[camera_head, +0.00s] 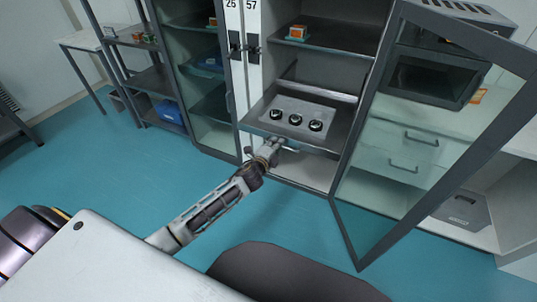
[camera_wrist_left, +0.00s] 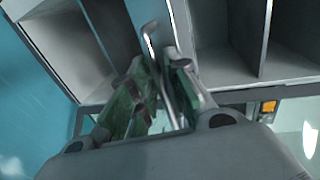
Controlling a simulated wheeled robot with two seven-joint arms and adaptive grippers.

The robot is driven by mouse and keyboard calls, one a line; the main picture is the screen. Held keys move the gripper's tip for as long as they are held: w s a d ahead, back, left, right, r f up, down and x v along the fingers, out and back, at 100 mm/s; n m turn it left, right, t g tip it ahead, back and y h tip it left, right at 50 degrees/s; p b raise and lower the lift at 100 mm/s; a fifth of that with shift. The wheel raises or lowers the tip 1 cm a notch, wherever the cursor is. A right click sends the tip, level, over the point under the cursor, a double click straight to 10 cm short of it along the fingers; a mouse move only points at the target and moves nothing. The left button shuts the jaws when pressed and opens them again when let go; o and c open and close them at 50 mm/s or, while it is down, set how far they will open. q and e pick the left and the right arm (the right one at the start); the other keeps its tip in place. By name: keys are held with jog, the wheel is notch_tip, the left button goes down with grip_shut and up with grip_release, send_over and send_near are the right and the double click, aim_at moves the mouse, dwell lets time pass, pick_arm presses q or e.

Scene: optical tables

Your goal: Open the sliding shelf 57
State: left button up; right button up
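The sliding shelf (camera_head: 258,122) is in the cabinet with the 57 label (camera_head: 252,5), in the head view. It sits partly out past the cabinet's front posts. A grey tray with three round dark-and-silver items (camera_head: 296,119) lies on it. My left gripper (camera_head: 268,153) is at the shelf's front edge. In the left wrist view, the metal handle (camera_wrist_left: 151,42) passes between the two fingers of the left gripper (camera_wrist_left: 158,75), which look closed around it. The exact contact is partly hidden by the fingers. My right gripper is in neither view.
A glass door (camera_head: 400,170) stands open at the right of the cabinet. A fixed upper shelf (camera_head: 335,40) holds an orange box (camera_head: 297,32). A glass-fronted cabinet (camera_head: 205,100) is at the left. The blue floor (camera_head: 90,190) at the left is clear.

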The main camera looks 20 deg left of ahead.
pick_arm(q)
jog(key=v, duration=1.1)
jog(key=shift+s, duration=0.35)
dwell(0.8)
